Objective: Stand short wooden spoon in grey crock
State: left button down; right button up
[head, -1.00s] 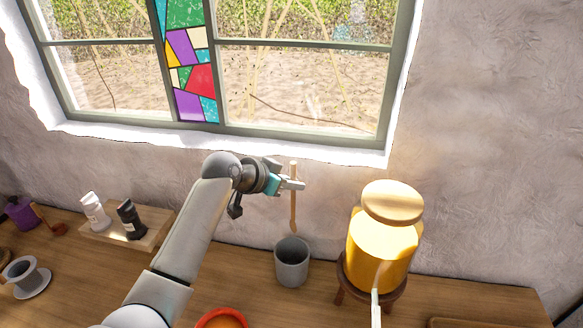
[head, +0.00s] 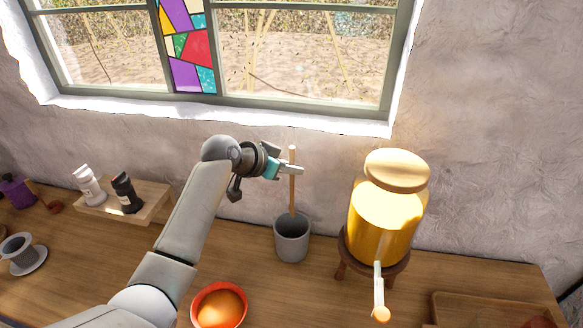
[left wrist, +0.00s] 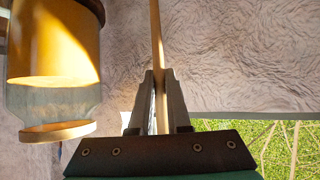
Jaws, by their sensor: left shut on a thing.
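The short wooden spoon (head: 292,190) is upright in the head view, its handle end up. My left gripper (head: 296,170) is shut on its handle, which also shows between the fingers (left wrist: 160,85) in the left wrist view. The grey crock (head: 291,243) stands on the counter directly below the gripper. The spoon's lower end is at the crock's mouth in the picture; I cannot tell how far inside it is. My right gripper is not in view.
A yellow jar dispenser (head: 383,222) on a wooden stand is close right of the crock, its tap toward the front. A red bowl (head: 195,306) with an orange thing is at the front. A wooden rack (head: 153,203) with two shakers is at left. The wall is behind.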

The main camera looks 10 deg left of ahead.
aim_at(292, 205)
pick_arm(q)
jog(key=shift+f+b, duration=3.25)
jog(key=shift+f, duration=1.65)
jog(key=c, duration=0.8)
grip_release()
jog(key=v, duration=1.5)
jog(key=shift+p, duration=0.45)
jog(key=shift+s+a, duration=0.1)
jog(key=shift+a, duration=0.05)
